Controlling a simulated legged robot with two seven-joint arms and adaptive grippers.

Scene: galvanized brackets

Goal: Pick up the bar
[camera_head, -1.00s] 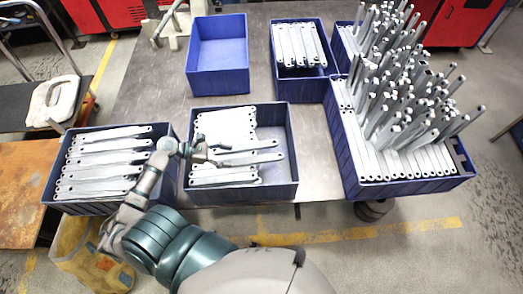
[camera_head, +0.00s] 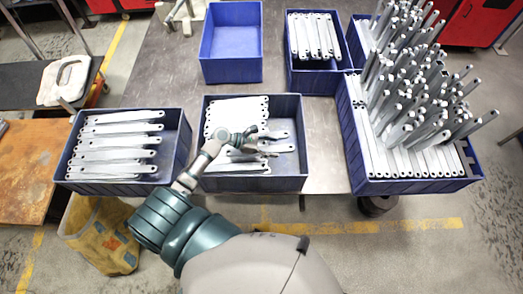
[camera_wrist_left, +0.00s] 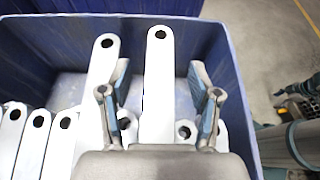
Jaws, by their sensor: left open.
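My left gripper (camera_head: 262,138) is over the middle blue bin (camera_head: 303,150), which holds light grey flat bars (camera_head: 238,110) with end holes. In the left wrist view my left gripper (camera_wrist_left: 160,95) is open, with one finger on each side of a long bar (camera_wrist_left: 158,62). The fingers do not visibly grip it. A second long bar (camera_wrist_left: 104,62) lies to the left, partly behind the left finger. Shorter-looking bar ends show at the lower left. The palm hides the lower part of the bars. My right gripper cannot be made out.
A left bin (camera_head: 185,150) holds stacked bars. An empty blue bin (camera_head: 230,76) stands behind the middle one. Right bins hold bars, the large one (camera_head: 420,186) with many standing tall. Bare table (camera_head: 325,150) lies between the middle and large bins.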

